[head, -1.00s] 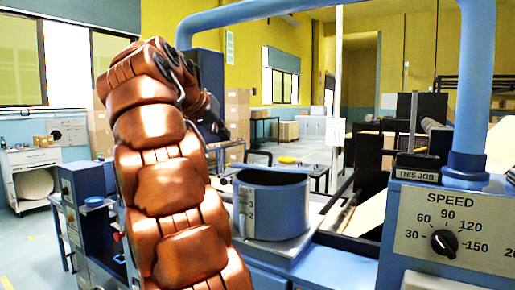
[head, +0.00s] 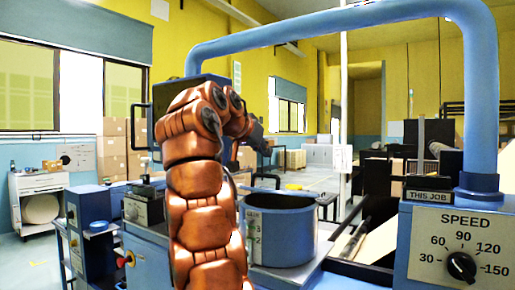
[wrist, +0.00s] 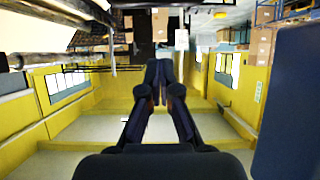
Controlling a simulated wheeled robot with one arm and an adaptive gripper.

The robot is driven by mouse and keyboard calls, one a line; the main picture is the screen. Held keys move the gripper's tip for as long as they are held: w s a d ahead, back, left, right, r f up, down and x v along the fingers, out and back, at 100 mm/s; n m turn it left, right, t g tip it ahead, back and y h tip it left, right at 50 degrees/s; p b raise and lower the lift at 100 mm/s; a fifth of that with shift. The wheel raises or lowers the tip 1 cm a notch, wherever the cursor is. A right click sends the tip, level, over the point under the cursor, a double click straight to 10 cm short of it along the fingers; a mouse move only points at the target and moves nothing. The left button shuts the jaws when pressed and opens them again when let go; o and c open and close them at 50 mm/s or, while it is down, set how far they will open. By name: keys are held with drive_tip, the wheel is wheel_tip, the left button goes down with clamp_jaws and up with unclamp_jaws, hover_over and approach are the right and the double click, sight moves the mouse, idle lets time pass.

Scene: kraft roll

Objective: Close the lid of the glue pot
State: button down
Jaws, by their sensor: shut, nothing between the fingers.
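The glue pot (head: 286,236) is a round blue vessel with a scale on its front, right of my arm in the head view. Its top is uncovered and its inside looks dark. A flat blue panel (head: 168,98) with a black handle stands upright behind my arm; I cannot tell for sure that it is the pot's lid. A dark blue surface (wrist: 291,100) fills the right edge of the wrist view. My gripper (head: 262,143) is above and behind the pot, partly hidden by my arm. In the wrist view its fingers (wrist: 160,72) are together and empty.
A thick blue pipe (head: 330,25) arches over the pot. A speed panel (head: 460,245) with a black knob stands at right. A small control box (head: 143,206) is left of my arm. Dark machine frames (head: 375,190) lie right of the pot.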

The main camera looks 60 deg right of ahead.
drive_tip(key=x, duration=0.3)
drive_tip(key=shift+d+f, duration=0.1)
drive_tip(key=shift+d, duration=0.05)
drive_tip(key=shift+f+b, duration=0.25)
drive_tip(key=shift+b, duration=0.1)
drive_tip(key=shift+a, duration=0.2)
drive_tip(key=shift+a+f+b, duration=0.35)
drive_tip(key=shift+f+b, duration=0.1)
drive_tip(key=shift+b, duration=0.1)
drive_tip(key=shift+a+f, duration=0.15)
drive_tip(key=shift+a, duration=0.2)
drive_tip(key=shift+a+f+b, duration=0.3)
drive_tip(key=shift+a+f, duration=0.1)
drive_tip(key=shift+a, duration=0.05)
drive_tip(key=shift+f, duration=0.2)
